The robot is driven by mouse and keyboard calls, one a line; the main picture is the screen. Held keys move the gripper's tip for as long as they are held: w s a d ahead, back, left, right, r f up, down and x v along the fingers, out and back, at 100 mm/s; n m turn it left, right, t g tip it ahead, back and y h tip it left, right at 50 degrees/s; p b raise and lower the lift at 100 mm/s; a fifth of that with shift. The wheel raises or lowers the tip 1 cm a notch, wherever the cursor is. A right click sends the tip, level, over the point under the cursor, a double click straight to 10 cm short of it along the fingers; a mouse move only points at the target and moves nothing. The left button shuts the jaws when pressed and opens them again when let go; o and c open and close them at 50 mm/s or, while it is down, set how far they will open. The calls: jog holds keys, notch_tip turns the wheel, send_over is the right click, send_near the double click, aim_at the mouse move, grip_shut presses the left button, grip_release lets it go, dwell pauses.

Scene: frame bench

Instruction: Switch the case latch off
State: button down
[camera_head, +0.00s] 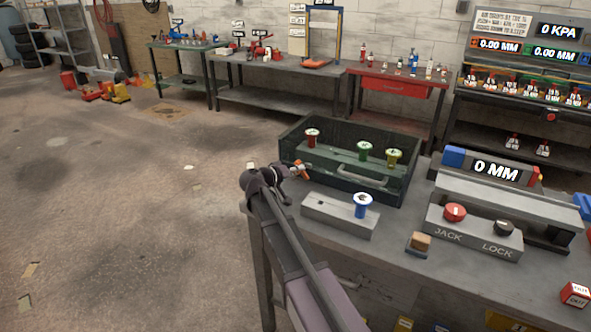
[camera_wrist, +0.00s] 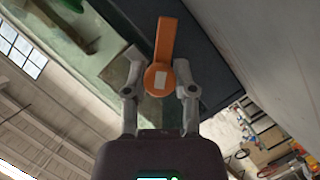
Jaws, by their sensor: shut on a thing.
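The case is a dark green open box (camera_head: 385,190) on the bench, with a handle on its front side. The case latch (camera_head: 301,168) is a small orange lever at the case's near left corner. In the wrist view the latch (camera_wrist: 165,40) has a round hub with a pale square, and its arm points up in the picture. My gripper (camera_head: 294,171) is at that corner. In the wrist view my gripper (camera_wrist: 160,85) has its two fingers on either side of the round hub, shut on the latch. The latch's mount is mostly hidden.
Red (camera_head: 312,138), green (camera_head: 364,151) and yellow (camera_head: 394,157) knobbed pieces stand in the case. A JACK/LOCK panel (camera_head: 475,238) is at right. The floor at left is open.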

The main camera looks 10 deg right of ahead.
jog(key=shift+d, duration=0.1)
dwell(0.3)
jog(key=shift+c, duration=2)
grip_release()
jog(key=shift+w+f, duration=0.1)
